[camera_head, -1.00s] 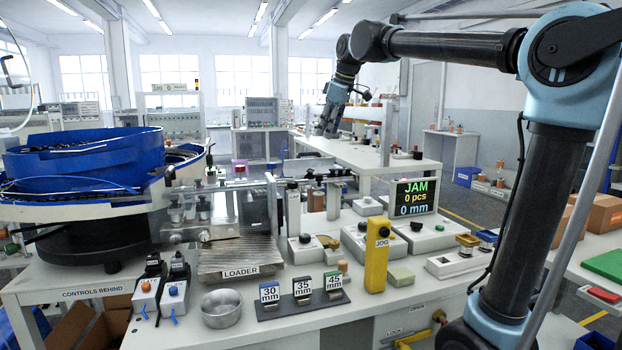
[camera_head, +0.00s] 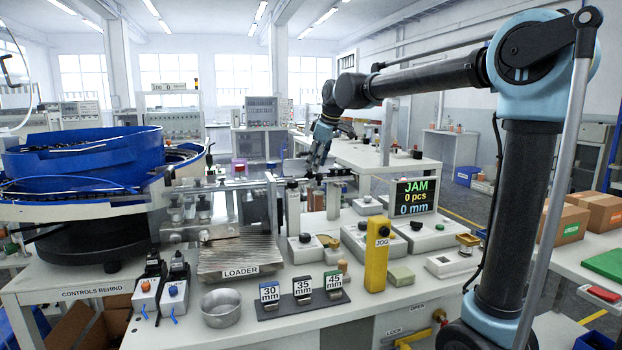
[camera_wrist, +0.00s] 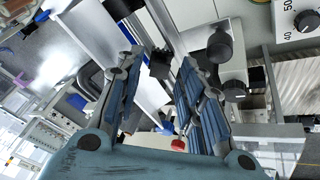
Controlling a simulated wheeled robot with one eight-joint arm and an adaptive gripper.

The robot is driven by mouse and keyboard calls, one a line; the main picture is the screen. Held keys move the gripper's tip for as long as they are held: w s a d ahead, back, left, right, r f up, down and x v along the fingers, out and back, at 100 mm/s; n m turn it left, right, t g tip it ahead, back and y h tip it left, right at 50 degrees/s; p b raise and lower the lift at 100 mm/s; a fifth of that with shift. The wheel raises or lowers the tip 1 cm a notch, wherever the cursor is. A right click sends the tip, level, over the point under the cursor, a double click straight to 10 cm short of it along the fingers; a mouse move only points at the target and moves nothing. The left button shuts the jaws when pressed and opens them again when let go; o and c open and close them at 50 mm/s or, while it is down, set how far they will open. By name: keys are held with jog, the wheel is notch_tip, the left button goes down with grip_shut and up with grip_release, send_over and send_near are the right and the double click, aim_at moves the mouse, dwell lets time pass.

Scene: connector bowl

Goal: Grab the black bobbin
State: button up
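My gripper (camera_head: 318,168) hangs in the air above the back of the workbench, near the rail of the loader machine. In the wrist view my gripper (camera_wrist: 160,68) has its two blue-padded fingers spread apart, and nothing is held between them. I cannot single out the black bobbin for certain. In the wrist view a small dark block (camera_wrist: 160,64) shows beyond the fingertips. Black cylindrical parts (camera_wrist: 220,44) show to the right of the right finger. I cannot tell whether any of these is the bobbin.
The blue feeder bowl (camera_head: 75,160) fills the left. A metal bowl (camera_head: 221,309), gauge stand (camera_head: 303,304), yellow JOG post (camera_head: 376,266) and JAM display (camera_head: 415,198) stand on the bench. A copper-coloured part (camera_head: 467,240) sits on a white fixture at right. Air around my gripper looks partly cluttered.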

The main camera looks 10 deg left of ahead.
aim_at(310, 174)
jog(key=shift+x, duration=1.75)
jog(key=shift+s, duration=0.1)
jog(key=c, duration=0.7)
jog(key=shift+r, duration=0.1)
